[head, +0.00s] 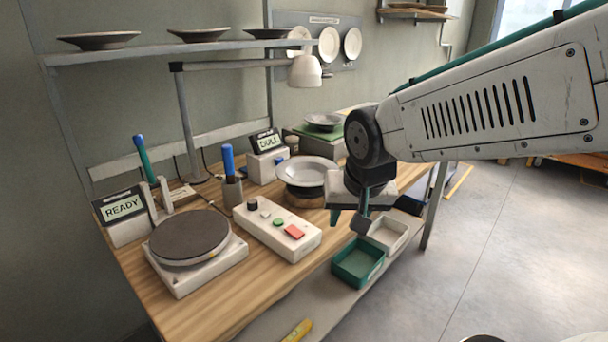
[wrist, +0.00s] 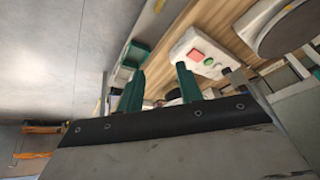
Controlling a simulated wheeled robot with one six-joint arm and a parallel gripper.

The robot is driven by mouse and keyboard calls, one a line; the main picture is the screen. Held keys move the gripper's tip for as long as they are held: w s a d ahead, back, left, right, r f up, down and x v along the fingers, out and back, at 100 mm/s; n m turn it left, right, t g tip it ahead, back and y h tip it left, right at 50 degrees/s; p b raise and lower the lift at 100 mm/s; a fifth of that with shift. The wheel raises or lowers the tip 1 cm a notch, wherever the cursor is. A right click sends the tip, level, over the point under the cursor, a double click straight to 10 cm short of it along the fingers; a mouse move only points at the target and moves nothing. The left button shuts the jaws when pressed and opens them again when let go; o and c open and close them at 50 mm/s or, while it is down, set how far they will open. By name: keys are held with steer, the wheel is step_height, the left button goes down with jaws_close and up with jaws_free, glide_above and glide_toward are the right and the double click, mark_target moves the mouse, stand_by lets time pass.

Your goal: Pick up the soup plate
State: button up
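A pale grey, deep-looking plate with a wide rim (head: 306,171) rests level on a round brown stand on the wooden bench. It looks like the soup plate, though several other plates are in view. My gripper (head: 349,219) is to the right of this plate in the head view, apart from it and pointing down. In the wrist view my gripper's two teal fingers (wrist: 161,72) stand apart with nothing held between them. I cannot make out the plate in the wrist view.
A control box (head: 278,229) with a red button and a round dark turntable (head: 188,238) stand on the bench. A green bin (head: 358,263) sits lower right. Another plate (head: 324,121) lies farther back. A shelf (head: 180,52) with plates runs above. Floor at right is open.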

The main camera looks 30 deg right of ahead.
steer(key=w+d+f+m+t, duration=0.3)
steer(key=w+d+f+m, duration=0.1)
steer(key=w, duration=0.6)
steer(key=w+d+f+m+t, duration=0.4)
steer(key=w+m, duration=0.1)
steer(key=w, duration=0.5)
steer(key=w+d+f+m+t, duration=0.3)
steer(key=w+d+m, duration=0.1)
steer(key=w, duration=0.6)
steer(key=shift+w+d+f+m+t+h, duration=0.15)
steer(key=shift+d+f+m+t+h, duration=0.15)
steer(key=shift+d+f+m+t, duration=0.15)
steer(key=shift+r, duration=0.1)
jaws_close()
steer(key=shift+d, duration=0.1)
